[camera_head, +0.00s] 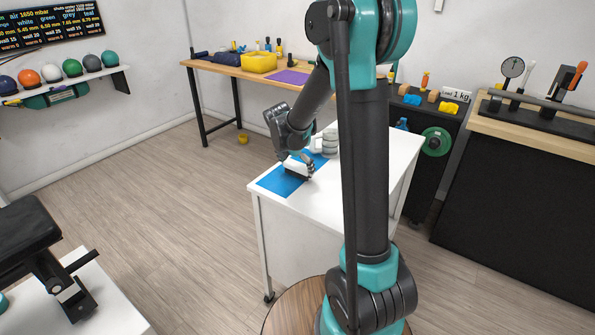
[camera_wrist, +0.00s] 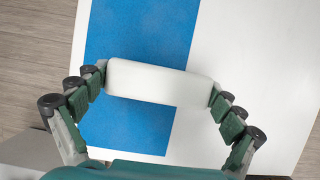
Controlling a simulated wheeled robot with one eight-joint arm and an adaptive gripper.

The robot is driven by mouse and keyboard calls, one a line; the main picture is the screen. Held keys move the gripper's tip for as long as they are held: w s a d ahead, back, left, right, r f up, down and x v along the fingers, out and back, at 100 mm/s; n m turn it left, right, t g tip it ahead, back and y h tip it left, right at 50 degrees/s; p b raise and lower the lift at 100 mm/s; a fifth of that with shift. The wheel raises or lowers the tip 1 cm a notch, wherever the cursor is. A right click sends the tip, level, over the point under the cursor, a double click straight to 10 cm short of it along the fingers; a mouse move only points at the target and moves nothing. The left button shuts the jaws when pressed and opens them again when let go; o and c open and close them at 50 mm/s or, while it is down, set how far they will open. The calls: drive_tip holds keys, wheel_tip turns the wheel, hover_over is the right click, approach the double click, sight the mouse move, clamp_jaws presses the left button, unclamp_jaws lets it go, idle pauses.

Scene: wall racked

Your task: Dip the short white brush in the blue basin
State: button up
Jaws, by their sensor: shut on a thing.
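My gripper (camera_wrist: 159,84) is shut on a white block (camera_wrist: 158,82), a smooth bar with rounded edges that spans between the two green-padded fingers. No bristles or handle show on it, so I cannot tell if it is the short white brush. In the head view my gripper (camera_head: 303,166) holds the white block (camera_head: 295,168) low over a flat blue mat (camera_head: 279,182) on the white cabinet top. I cannot tell if the block touches the mat. No blue basin can be made out.
The white cabinet top (camera_head: 330,190) has free room in front of the mat, and a stack of pale round things (camera_head: 330,142) stands behind. A wooden bench (camera_head: 222,68) carries a yellow bin (camera_head: 259,62). A dark cart (camera_head: 424,165) stands behind the cabinet.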

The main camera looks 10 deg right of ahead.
sight(298, 164)
wheel_tip(298, 164, up, 19)
drive_tip(key=shift+f, duration=0.2)
